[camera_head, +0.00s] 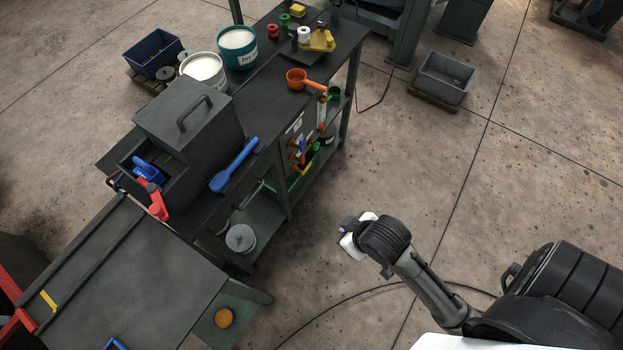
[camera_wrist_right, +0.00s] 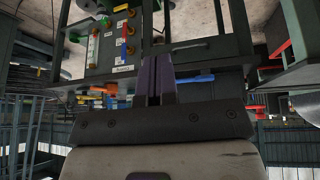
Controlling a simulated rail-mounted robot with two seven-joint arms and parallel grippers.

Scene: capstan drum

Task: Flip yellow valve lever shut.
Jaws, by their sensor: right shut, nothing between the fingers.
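The valve panel (camera_head: 298,135) is on the bench's right side, with a column of small coloured levers. A yellow lever (camera_head: 305,169) sits low on it, slanting down-left, below a red and a blue one. In the right wrist view the panel appears inverted, with a yellow part (camera_wrist_right: 121,8) at the top; the lever's exact setting is too small to tell. My right gripper (camera_head: 345,229) is shut and empty, over the floor to the right of the bench, apart from the panel. Its closed purple fingers (camera_wrist_right: 154,80) show in the wrist view. My left gripper is out of view.
The dark bench (camera_head: 264,98) carries a lidded box, two buckets, a blue scoop (camera_head: 235,165) and an orange scoop (camera_head: 306,81). A lower shelf (camera_head: 265,216) runs beneath the panel. The floor between my right gripper and the bench is clear. A grey crate (camera_head: 442,78) stands further back.

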